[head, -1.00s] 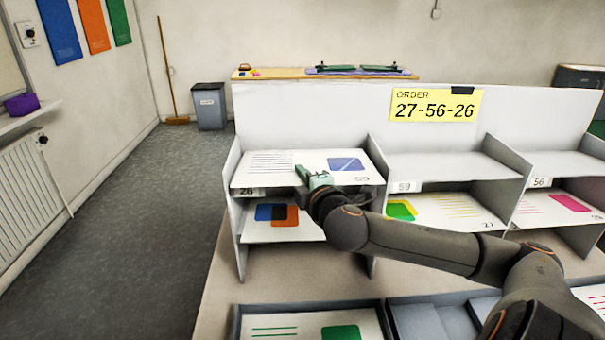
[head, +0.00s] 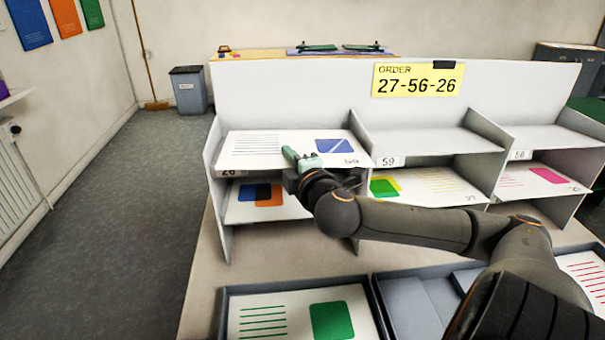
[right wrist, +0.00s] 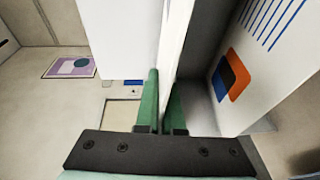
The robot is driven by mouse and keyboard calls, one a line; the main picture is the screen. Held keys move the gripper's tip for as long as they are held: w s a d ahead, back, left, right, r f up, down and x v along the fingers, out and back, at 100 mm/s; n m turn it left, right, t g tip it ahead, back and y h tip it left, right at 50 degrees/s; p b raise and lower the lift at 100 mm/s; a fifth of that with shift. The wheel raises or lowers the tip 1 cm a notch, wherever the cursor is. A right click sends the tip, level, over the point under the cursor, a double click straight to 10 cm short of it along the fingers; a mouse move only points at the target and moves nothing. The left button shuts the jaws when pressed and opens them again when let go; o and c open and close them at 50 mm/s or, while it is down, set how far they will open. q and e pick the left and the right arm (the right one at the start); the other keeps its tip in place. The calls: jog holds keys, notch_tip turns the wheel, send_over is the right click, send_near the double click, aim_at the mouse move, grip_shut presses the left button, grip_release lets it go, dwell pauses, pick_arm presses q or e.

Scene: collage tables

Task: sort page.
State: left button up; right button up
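A white page with grey lines and a blue square (head: 250,146) lies on the upper left shelf. My right gripper (head: 302,158) is at its front edge. In the right wrist view its green fingers (right wrist: 161,105) are close together with a thin white sheet between them. A page with blue, black and orange squares (head: 240,210) lies in the compartment below; it also shows in the right wrist view (right wrist: 262,75). A page with green and yellow squares (head: 430,185) and one with a pink shape (head: 515,180) lie in the other lower compartments. My left gripper is out of view.
A yellow order card (head: 417,80) reads 27-56-26. The upper middle shelf (head: 430,141) and upper right shelf (head: 545,138) are bare. In front, a left tray (head: 225,300) holds a green-lined page; the middle tray (head: 405,310) holds no page.

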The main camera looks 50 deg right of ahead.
jog(key=p+v, duration=1)
jog(key=shift+s+a, duration=0.15)
jog(key=shift+s, duration=0.05)
jog(key=shift+r, duration=0.1)
